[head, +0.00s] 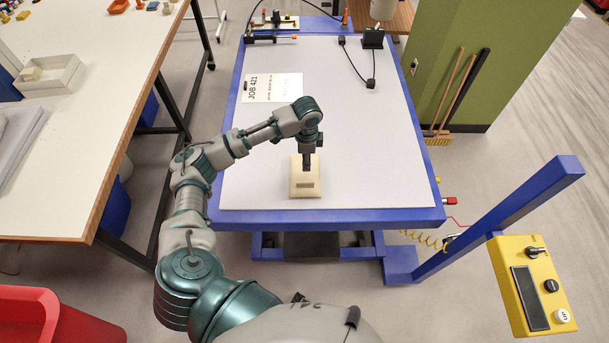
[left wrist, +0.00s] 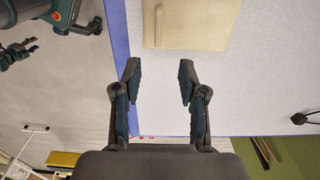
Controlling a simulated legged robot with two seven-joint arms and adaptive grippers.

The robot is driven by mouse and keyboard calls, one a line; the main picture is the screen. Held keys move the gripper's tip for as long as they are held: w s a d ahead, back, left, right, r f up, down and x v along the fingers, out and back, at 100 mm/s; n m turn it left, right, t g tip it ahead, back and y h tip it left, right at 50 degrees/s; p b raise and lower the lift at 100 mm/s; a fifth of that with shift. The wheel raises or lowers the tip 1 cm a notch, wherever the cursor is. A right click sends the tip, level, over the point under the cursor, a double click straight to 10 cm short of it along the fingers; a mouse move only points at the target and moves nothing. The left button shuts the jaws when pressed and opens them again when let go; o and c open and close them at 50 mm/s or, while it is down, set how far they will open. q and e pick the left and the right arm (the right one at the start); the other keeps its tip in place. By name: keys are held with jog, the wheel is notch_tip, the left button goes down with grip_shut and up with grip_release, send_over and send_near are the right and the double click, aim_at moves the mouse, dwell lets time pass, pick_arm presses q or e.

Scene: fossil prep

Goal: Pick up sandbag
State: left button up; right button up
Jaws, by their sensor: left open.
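The sandbag (head: 306,188) is a flat beige block-like bag with a small darker label, lying on the light table top near its front edge. In the left wrist view the sandbag (left wrist: 190,28) is at the top, partly cut off. My left gripper (head: 307,166) points down at the bag's far part in the head view. In the left wrist view my left gripper (left wrist: 158,75) has its fingers apart with nothing between them, short of the bag's edge in the picture. A dark gripper at the upper left there seems to be my right one (left wrist: 18,52); its jaw state is unclear.
The blue-edged table (head: 390,150) has wide clear room around the bag. A paper sheet (head: 272,88) lies behind it, and a dark device with a cable (head: 372,40) stands at the back right. A yellow control box (head: 533,285) is at the right.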

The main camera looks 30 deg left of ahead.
aim_at(307, 182)
pick_arm(q)
jog(key=f, duration=0.9)
jog(key=f+p, duration=0.1)
jog(key=f, duration=0.3)
jog(key=shift+d+f, duration=0.3)
jog(key=shift+f, duration=0.1)
grip_shut()
jog(key=shift+w+r, duration=0.1)
jog(key=shift+r, duration=0.05)
